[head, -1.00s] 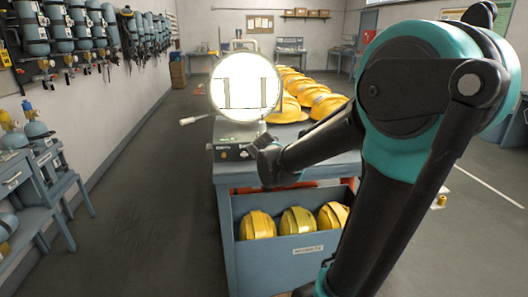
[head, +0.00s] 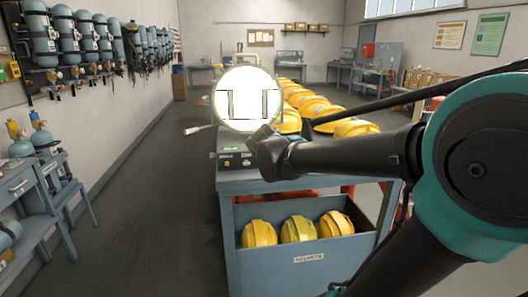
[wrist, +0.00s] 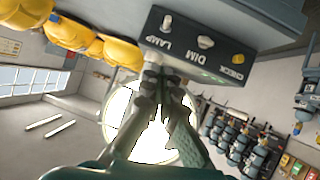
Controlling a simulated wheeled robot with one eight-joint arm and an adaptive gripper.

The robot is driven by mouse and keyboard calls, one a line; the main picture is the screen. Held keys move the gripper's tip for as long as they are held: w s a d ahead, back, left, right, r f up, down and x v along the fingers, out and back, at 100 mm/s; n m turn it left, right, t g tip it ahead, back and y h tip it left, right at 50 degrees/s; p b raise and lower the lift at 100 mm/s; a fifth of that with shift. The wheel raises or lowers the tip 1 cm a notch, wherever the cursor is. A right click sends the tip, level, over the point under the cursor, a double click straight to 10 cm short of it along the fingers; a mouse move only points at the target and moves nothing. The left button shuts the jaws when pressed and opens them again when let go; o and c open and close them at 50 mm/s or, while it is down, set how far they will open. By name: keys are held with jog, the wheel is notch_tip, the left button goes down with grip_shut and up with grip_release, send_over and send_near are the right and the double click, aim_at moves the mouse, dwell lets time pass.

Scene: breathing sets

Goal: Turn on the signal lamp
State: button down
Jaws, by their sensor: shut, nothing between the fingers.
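The signal lamp (head: 247,98) stands at the near left of the blue bench, its round lens bright white with window-like shapes in it. I cannot tell whether this is its own light or a reflection. Its control box (head: 232,158) sits below the lens. In the wrist view the box (wrist: 190,50) shows a pale switch (wrist: 167,22) by LAMP, a pale DIM knob (wrist: 205,42) and a yellow CHECK knob (wrist: 238,58). My gripper (wrist: 163,66) is shut and empty, close to the box's LAMP end, with the lens (wrist: 125,112) behind it. Contact is not clear.
Yellow helmets (head: 318,108) lie on the bench behind and right of the lamp. A blue bin of helmets (head: 300,262) is below. A handle-like object (head: 200,129) sticks out left of the lamp. The floor (head: 130,200) to the left is clear.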

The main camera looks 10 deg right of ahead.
jog(key=shift+v, duration=1.85)
